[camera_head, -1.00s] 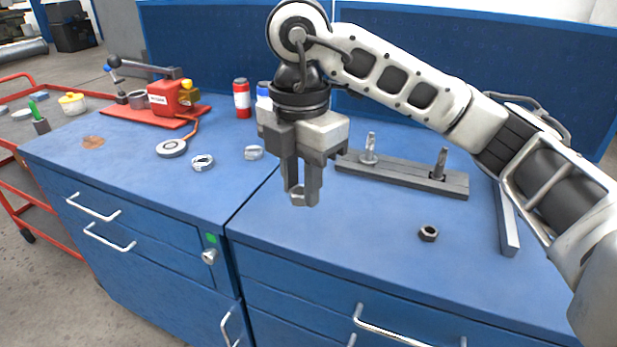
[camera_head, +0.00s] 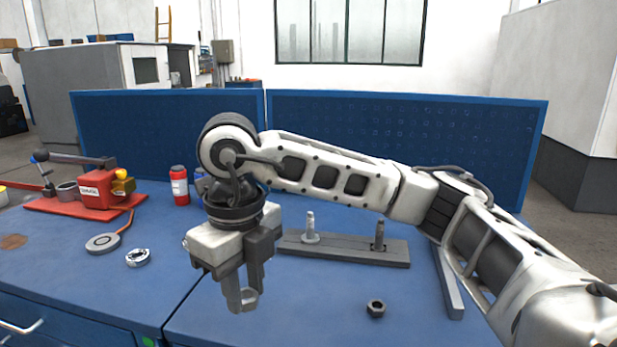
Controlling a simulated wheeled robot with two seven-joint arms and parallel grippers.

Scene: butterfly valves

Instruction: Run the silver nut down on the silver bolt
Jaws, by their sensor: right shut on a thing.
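My right gripper (camera_head: 245,298) points down over the front of the bench, shut on the silver nut (camera_head: 250,297), which shows between its fingertips. The silver bolt (camera_head: 310,226) stands upright at the left part of a grey bar, with a wider light base around its foot. It is behind and to the right of my gripper, apart from the nut. A darker bolt (camera_head: 379,236) stands upright at the bar's right part. A dark nut (camera_head: 376,308) lies loose on the bench. My left gripper is not in view.
The grey bar (camera_head: 345,250) lies on the blue bench (camera_head: 310,320). A long grey strip (camera_head: 449,285) lies to its right. At left are a red tool (camera_head: 97,192), a red bottle (camera_head: 180,186), a grey disc (camera_head: 103,243) and a silver ring (camera_head: 138,257). Blue panels (camera_head: 400,145) close the back.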

